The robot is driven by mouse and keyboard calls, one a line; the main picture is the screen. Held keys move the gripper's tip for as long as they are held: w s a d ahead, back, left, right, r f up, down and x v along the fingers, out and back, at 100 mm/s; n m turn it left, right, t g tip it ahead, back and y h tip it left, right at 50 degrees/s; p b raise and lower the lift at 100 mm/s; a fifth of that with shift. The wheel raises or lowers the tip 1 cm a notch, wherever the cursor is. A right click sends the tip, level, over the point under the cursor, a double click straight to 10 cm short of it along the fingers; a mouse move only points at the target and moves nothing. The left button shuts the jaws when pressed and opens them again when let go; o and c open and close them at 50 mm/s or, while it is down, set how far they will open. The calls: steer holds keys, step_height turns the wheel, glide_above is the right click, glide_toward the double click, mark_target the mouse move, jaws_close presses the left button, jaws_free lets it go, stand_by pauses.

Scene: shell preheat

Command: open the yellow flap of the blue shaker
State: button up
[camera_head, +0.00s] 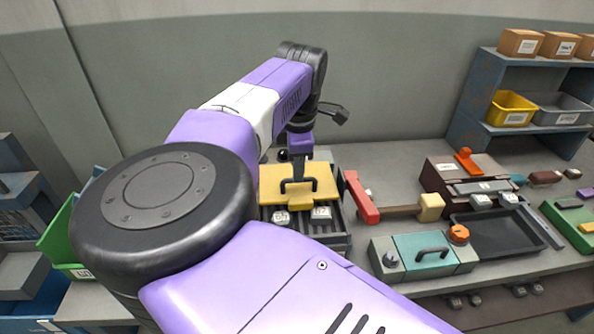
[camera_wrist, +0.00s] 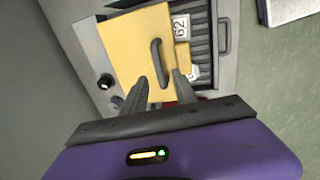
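The yellow flap (camera_head: 279,176) covers the back part of a grey, ribbed tray-like machine, the shaker (camera_head: 334,236), whose visible body looks grey rather than blue. A dark bar handle (camera_head: 298,187) is on the flap. In the wrist view the flap (camera_wrist: 122,50) and its curved handle (camera_wrist: 157,62) lie straight ahead of my gripper (camera_wrist: 161,80). My gripper's two fingers are apart, with nothing held between them. The fingertips are close to the handle; whether they touch it I cannot tell. In the head view my gripper is above and behind the flap, partly hidden.
Numbered grey blocks (camera_head: 321,213) sit in the shaker's front part. A red bar (camera_head: 361,198) stands close on its right, beside a hammer-like tool (camera_head: 431,207). A teal box (camera_head: 424,252) and a black tray (camera_head: 497,235) are farther right. A dark knob (camera_wrist: 105,81) is beside the flap.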

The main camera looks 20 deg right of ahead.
steer(key=shift+w+d+f, duration=0.1)
steer(key=shift+w+f, duration=0.05)
steer(key=shift+f, duration=0.65)
steer(key=shift+w+f, duration=0.15)
steer(key=shift+f, duration=0.65)
jaws_close()
